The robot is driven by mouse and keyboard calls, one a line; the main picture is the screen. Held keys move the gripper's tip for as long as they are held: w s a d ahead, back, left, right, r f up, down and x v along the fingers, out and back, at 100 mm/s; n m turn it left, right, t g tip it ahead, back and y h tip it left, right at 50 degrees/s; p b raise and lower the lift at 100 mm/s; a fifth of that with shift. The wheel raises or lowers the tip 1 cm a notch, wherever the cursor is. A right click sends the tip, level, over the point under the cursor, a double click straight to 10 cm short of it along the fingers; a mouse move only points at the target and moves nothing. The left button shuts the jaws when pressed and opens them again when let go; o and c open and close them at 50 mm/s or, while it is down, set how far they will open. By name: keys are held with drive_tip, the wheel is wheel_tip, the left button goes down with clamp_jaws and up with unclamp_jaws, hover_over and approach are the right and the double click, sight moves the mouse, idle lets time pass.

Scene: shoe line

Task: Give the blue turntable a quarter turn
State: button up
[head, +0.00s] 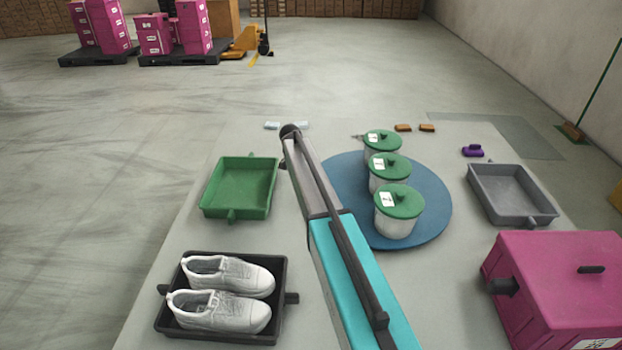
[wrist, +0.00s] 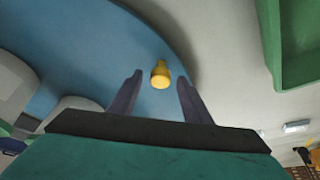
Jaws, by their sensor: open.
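The blue turntable (head: 431,203) is a flat disc on the table, right of my arm in the head view. Several white tubs with green lids (head: 398,202) stand in a row on it. In the wrist view the turntable (wrist: 85,45) fills the upper left, and a yellow peg (wrist: 160,75) stands near its rim. My gripper (wrist: 157,85) is open, its two dark fingers on either side of the peg with gaps showing. I cannot tell whether they are down at the peg's height. In the head view my arm hides the peg and the fingers.
A green tray (head: 240,187) stands left of my arm. A black tray (head: 172,325) with white shoes (head: 222,293) is at the front left. A grey tray (head: 512,195) and a pink box (head: 560,285) stand on the right. Small brown, purple and pale items lie at the back.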

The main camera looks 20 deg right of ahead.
drive_tip(key=b+v, duration=0.1)
drive_tip(key=v, duration=1.2)
drive_tip(key=shift+a, duration=0.15)
